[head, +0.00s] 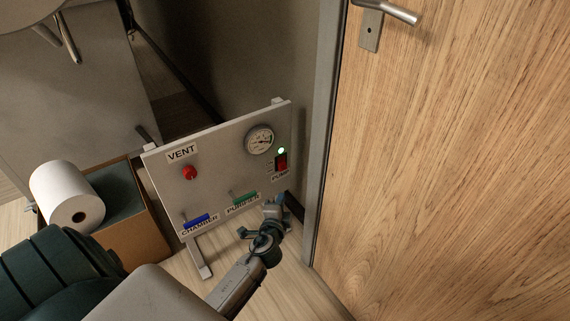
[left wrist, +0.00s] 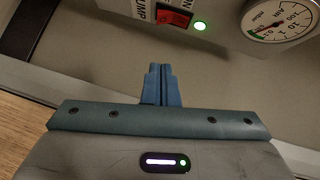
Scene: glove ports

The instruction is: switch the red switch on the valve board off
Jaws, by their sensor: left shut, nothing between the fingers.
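The grey valve board (head: 219,161) stands on feet on the floor in the head view. The red switch (head: 281,163) is at its right side, above the PUMP label, with a lit green lamp (head: 281,150) above it. In the left wrist view the red switch (left wrist: 174,18) is at the top, beside the lit lamp (left wrist: 200,26). My left gripper (head: 272,207) is shut and empty, below the switch and apart from it. Its blue fingertips (left wrist: 161,84) point toward the board. My right gripper is not in view.
The board also carries a red VENT knob (head: 190,172), a gauge (head: 260,140), a blue CHAMBER handle (head: 197,220) and a green PURIFIER handle (head: 244,197). A wooden door (head: 455,160) stands close at right. A cardboard box (head: 134,238) and white roll (head: 67,195) are at left.

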